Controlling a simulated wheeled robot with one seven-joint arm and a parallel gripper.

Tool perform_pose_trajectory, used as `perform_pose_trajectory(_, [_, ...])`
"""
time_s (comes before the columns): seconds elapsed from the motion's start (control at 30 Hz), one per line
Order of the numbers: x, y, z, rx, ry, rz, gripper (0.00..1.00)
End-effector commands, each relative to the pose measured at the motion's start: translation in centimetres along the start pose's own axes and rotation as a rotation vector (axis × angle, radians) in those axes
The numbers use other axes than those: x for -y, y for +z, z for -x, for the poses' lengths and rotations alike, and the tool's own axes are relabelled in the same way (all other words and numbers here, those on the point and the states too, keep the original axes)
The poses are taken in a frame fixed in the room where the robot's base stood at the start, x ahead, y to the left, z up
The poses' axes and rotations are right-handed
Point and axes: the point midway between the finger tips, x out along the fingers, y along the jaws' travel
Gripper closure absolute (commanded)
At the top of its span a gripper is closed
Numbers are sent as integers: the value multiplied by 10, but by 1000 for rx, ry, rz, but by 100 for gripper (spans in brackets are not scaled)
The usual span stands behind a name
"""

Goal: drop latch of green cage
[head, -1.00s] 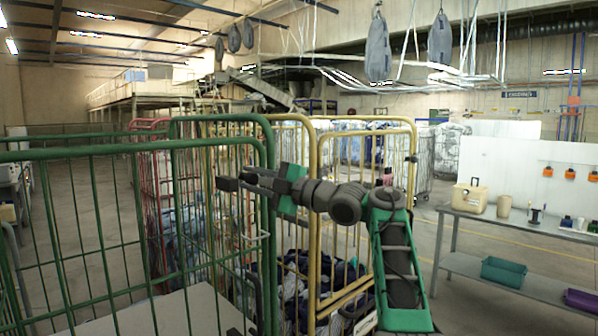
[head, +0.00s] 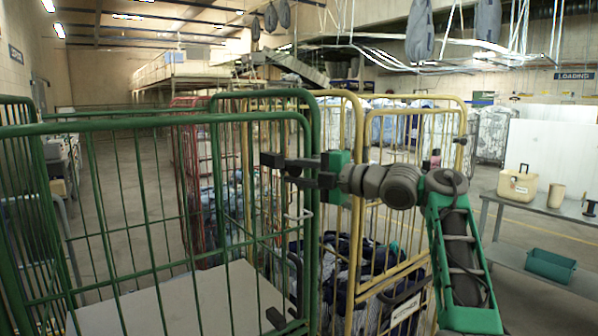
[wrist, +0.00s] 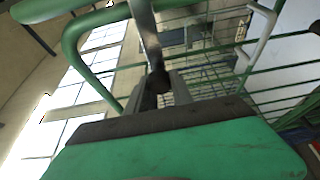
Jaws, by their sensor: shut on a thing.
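The green cage (head: 160,118) stands at the front left, with its tall barred frame and a pale base board. My gripper (head: 284,170) is at the upper right of the green cage, beside its right-hand upright. In the wrist view my gripper (wrist: 155,88) is shut on a grey metal bar (wrist: 146,32), which looks like the latch; its held end is mostly hidden between the dark fingers. A green tube (wrist: 78,42) curves past on the left. A pale bent bracket (wrist: 260,30) sits apart on the right; a pale bracket (head: 298,214) hangs below my gripper in the head view.
A yellow cage (head: 359,130) with dark cloth bags (head: 375,255) stands close behind my arm on the right. A red cage (head: 190,105) is farther back. A bench (head: 535,213) with a beige box (head: 517,186) is at the right. Open floor lies at the back left.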

Motion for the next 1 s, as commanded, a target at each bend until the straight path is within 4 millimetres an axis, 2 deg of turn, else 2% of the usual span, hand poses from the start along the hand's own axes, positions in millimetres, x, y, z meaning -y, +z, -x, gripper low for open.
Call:
perform_pose_trajectory(0.1, [2, 0, 0, -1, -2, 0, 100])
perform_pose_trajectory(0.13, [2, 0, 0, -1, -2, 0, 72])
perform_pose_trajectory(0.4, [2, 2, 1, 2, -2, -2, 51])
perform_pose_trajectory(0.67, [2, 2, 4, 3, -1, -2, 51])
perform_pose_trajectory(0.77, [4, 3, 17, 5, -1, -2, 51])
perform_pose_trajectory(1.0, [3, 2, 65, 5, -1, -1, 51])
